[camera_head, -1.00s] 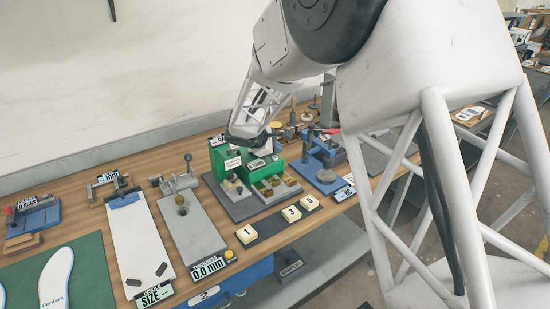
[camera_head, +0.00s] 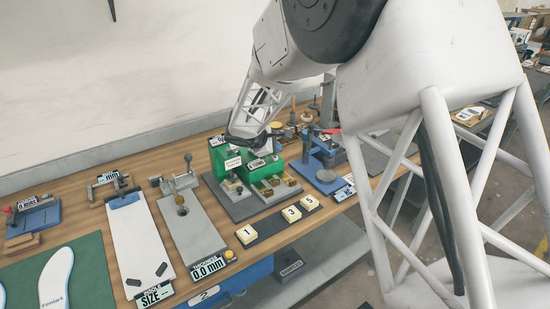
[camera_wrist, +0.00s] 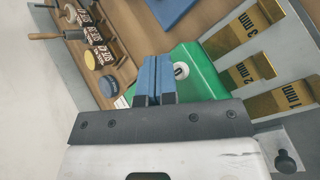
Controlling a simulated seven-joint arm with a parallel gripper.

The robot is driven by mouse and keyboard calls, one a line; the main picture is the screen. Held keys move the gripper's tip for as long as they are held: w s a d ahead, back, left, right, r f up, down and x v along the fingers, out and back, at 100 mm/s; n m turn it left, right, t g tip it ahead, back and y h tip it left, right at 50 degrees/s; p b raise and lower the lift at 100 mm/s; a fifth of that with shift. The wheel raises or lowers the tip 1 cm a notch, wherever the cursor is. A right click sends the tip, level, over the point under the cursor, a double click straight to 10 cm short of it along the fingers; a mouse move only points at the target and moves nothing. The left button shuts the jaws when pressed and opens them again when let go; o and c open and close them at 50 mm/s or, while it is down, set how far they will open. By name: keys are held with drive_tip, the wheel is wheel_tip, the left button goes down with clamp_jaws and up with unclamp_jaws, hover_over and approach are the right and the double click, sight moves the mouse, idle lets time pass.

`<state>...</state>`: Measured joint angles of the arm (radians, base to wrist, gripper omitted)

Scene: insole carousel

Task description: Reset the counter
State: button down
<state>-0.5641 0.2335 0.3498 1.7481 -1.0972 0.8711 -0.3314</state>
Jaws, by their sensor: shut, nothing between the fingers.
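The green housing (camera_wrist: 205,82) lies just beneath my gripper in the wrist view. A round white piece (camera_wrist: 181,70) with a dark mark, which looks like the counter's button or dial, sits on it right beside the fingertips. My gripper (camera_wrist: 155,66) has blue fingers pressed together with nothing between them. I cannot tell whether they touch the housing. In the head view, the green housing (camera_head: 262,166) carries a small labelled plate, and my wrist hangs over its back, hiding the fingers and the white piece.
Gold step blocks marked in mm (camera_wrist: 250,72) lie right of the housing in the wrist view. Numbered tiles (camera_head: 290,214) lie in front, and a blue press (camera_head: 322,160) stands right.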

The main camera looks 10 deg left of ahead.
sight(276, 158)
drive_tip(key=shift+f, duration=0.85)
idle(2.0)
drive_tip(key=shift+r, duration=0.85)
drive_tip(key=shift+r, duration=0.15)
drive_tip(key=shift+r, duration=2.35)
